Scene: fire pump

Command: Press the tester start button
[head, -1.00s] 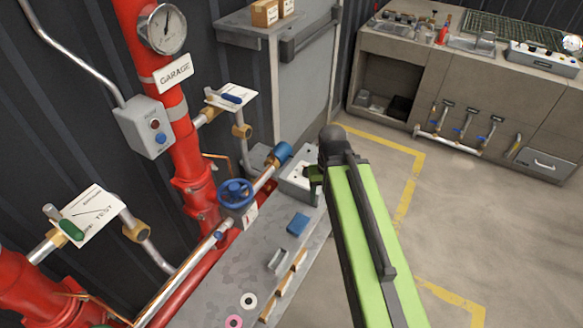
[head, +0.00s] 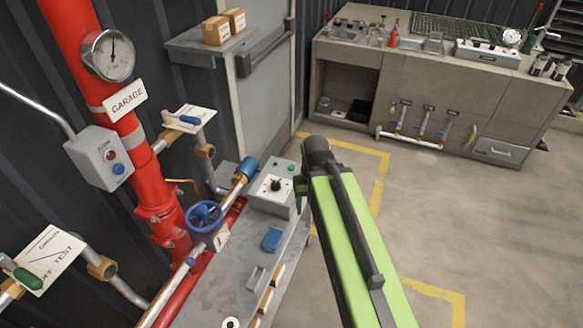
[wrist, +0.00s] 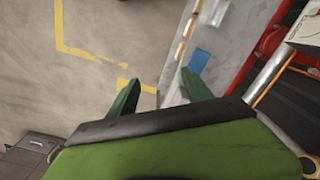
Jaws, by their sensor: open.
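The tester looks to be the grey box (head: 268,198) on the bench in the head view, with a black knob (head: 275,185) on a white dial. A small green button (head: 291,168) shows on its top near the far right corner. My arm stands just right of the box, and a dark green part of my gripper shows beside its right edge. In the wrist view my gripper (wrist: 160,78) has its two green fingers spread apart with nothing between them. The tester is not clearly seen in that view.
A blue handwheel (head: 204,216) and pipe lie left of the box. A blue block (head: 271,239) lies on the grey bench (head: 215,285). Floor at right is clear.

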